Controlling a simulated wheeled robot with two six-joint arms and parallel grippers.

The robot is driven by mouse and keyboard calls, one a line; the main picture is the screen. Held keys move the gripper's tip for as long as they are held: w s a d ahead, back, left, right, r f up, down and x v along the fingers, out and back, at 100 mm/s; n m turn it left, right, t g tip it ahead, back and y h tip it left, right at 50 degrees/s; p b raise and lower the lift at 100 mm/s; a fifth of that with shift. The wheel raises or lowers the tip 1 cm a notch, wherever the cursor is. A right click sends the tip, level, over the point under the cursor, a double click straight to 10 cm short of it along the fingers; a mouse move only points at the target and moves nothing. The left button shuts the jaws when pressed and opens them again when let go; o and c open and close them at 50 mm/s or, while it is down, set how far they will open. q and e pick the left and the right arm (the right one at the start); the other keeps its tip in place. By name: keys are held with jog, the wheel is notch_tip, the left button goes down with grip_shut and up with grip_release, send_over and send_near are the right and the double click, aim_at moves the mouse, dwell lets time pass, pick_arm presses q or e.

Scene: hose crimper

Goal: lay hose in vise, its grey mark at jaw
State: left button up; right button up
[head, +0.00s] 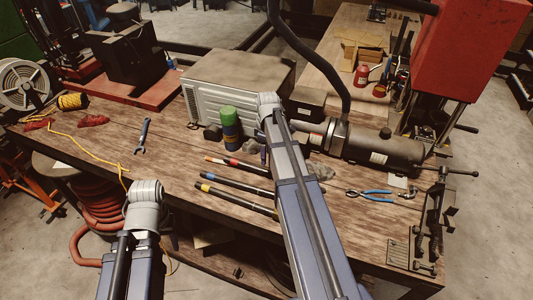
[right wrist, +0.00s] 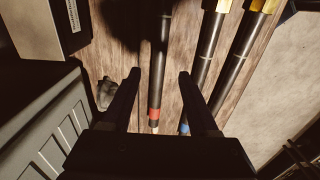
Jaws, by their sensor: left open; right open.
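Three dark hoses lie side by side on the wooden bench: one with a red band (head: 238,164), one with a blue band (head: 236,185) and one with a yellow band (head: 237,200). My right forearm hides their right ends in the head view. In the right wrist view my right gripper (right wrist: 157,75) is open, its fingers on either side of the red-banded hose (right wrist: 159,80) in the picture; contact is unclear. My left gripper's fingers are not visible.
The crimper cylinder (head: 378,148) lies behind the hoses. Blue-handled pliers (head: 375,193) lie between hoses and vise. A green-capped bottle (head: 230,127) and a grey ribbed case (head: 225,85) stand behind. A wrench (head: 142,136) lies left; bench around it is fairly clear.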

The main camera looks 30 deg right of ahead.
notch_tip(320, 180, up, 5)
jog(key=p, duration=0.4)
jog(key=shift+r, duration=0.15)
jog(key=s+a+m, duration=0.1)
jog(key=s+a, duration=0.5)
jog(key=a, duration=0.3)
jog(key=s+a+m+h, duration=0.1)
jog(key=s+a, duration=0.4)
jog(key=a, duration=0.5)
jog(key=s+a+m, duration=0.2)
jog(key=s+a, duration=0.4)
jog(key=a, duration=0.4)
jog(key=shift+s, duration=0.3)
jog(key=shift+a, duration=0.1)
notch_tip(320, 180, down, 12)
jog(key=b, duration=1.2)
